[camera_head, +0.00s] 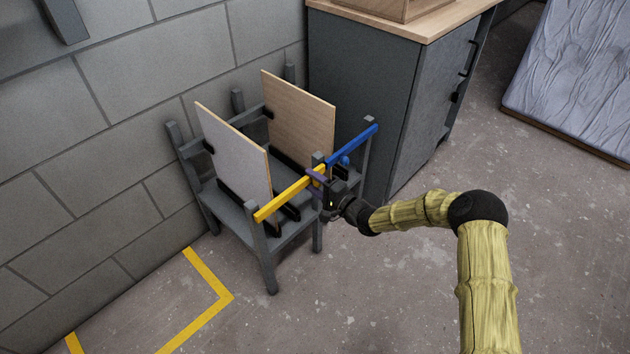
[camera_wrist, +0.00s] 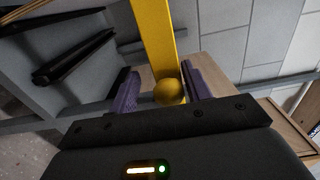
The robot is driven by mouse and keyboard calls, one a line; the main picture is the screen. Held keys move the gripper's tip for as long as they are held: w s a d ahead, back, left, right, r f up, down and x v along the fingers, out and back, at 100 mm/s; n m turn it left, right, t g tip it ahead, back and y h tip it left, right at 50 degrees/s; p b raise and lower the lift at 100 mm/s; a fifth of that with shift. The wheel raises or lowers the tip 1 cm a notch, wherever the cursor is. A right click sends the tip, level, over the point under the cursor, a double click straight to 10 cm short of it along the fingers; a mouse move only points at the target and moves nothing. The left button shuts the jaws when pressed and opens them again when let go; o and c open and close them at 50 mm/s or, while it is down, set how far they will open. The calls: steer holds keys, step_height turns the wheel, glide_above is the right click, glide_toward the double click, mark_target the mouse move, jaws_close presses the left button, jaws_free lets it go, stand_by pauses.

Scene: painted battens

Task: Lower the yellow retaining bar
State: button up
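The yellow retaining bar (camera_head: 283,199) spans the front of a grey rack, from the left front post to near the middle post, in front of a pale panel (camera_head: 235,150). In the wrist view the yellow bar (camera_wrist: 160,40) runs from the top edge down to a round yellow knob (camera_wrist: 168,92). My gripper (camera_head: 318,177) is at the bar's right end. Its purple fingers (camera_wrist: 161,88) are open on either side of the knob. A gap shows on the knob's left; the right finger is very close to it. My gripper hides part of the middle post.
A blue bar (camera_head: 352,145) spans the rack's right bay, just beyond my gripper, in front of a wood panel (camera_head: 300,112). A grey cabinet (camera_head: 408,105) stands close on the right. The block wall is behind.

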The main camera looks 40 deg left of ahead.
steer(key=shift+w+r, duration=0.1)
steer(key=shift+r, duration=0.05)
steer(key=shift+d+r, duration=0.1)
steer(key=shift+d, duration=0.35)
steer(key=s+d+p, duration=0.2)
steer(key=d+p, duration=0.2)
steer(key=d, duration=1.2)
steer(key=shift+s+d, duration=0.2)
steer(key=shift+s, duration=0.1)
steer(key=shift+w, duration=0.1)
